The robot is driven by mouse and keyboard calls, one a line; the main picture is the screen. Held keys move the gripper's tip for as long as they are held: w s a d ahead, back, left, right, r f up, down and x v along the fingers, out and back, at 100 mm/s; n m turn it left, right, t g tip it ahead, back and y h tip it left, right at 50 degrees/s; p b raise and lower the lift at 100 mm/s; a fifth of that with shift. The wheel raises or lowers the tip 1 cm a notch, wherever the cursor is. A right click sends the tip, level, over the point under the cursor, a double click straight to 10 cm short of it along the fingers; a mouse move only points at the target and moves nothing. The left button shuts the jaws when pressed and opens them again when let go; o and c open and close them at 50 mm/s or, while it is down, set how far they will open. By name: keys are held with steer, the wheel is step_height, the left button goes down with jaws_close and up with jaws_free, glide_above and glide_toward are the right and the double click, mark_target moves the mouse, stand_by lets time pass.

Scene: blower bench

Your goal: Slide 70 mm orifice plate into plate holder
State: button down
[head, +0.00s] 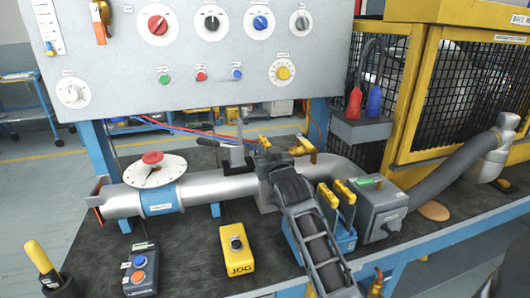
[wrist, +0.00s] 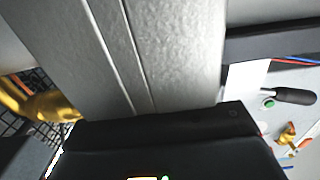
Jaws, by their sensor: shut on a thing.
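My gripper (head: 276,158) is over the middle of the silver pipe, at the plate holder (head: 266,190). It is shut on what looks like an orifice plate; a yellow handle piece (head: 264,142) shows beside it. The plate's size marking cannot be read, and my arm hides most of the plate and the holder slot, so I cannot tell how far it sits in. In the wrist view, the dark gripper body (wrist: 165,145) fills the bottom. A large grey metal surface (wrist: 150,50) with two lines is close above it. The fingertips are hidden there.
A blue rack (head: 340,236) with yellow-handled plates (head: 345,190) stands right of my arm. A yellow JOG box (head: 237,250) and a button box (head: 140,270) lie in front of the pipe. A dial (head: 152,170) tops the pipe's left part. A yellow mesh cage (head: 455,95) stands right.

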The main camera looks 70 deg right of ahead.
steer(key=c, duration=1.1)
jaws_free()
steer(key=shift+r, duration=0.1)
steer(key=shift+c, duration=0.2)
steer(key=b+v, duration=0.1)
steer(key=v, duration=0.7)
